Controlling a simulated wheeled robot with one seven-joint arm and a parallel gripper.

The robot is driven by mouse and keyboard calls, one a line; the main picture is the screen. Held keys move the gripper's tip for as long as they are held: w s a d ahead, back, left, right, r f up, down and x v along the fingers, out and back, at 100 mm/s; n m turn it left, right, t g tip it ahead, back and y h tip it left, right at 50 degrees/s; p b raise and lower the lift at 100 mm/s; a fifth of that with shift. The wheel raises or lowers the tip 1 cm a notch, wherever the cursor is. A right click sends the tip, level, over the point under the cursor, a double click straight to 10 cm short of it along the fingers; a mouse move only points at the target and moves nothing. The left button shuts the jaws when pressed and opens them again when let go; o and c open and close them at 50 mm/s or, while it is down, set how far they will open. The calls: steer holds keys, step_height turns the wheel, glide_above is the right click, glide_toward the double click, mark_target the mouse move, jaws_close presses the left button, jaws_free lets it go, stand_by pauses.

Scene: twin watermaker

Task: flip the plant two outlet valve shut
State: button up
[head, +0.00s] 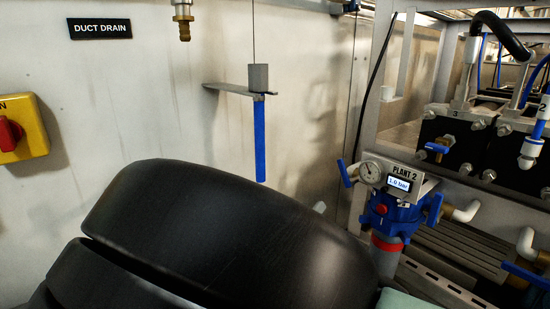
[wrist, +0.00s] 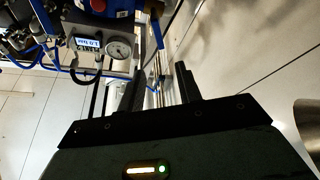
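The Plant 2 unit (head: 395,210) stands at the right in the head view, with a blue filter head, a round gauge (head: 370,172) and a display reading 1.0 bar. One blue lever (head: 344,173) is at its left, tilted, and another blue lever (head: 435,208) is at its right, near upright. No label shows which is the outlet valve. In the wrist view the gauge (wrist: 118,48) and sign appear upside down, with a blue lever (wrist: 158,30) beside them. My gripper (wrist: 160,76) is open, its black fingers apart, with no held thing visible. My arm hides it in the head view.
A blue tube (head: 260,140) hangs from a wall bracket left of the unit. A yellow box with a red knob (head: 8,133) is at far left. Black blocks with pipes and blue handles (head: 438,148) stand at the right.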

mark_target(341, 169)
steer(key=p+x, duration=0.2)
steer(key=x, duration=1.4)
steer(key=shift+w+d, duration=0.3)
jaws_close()
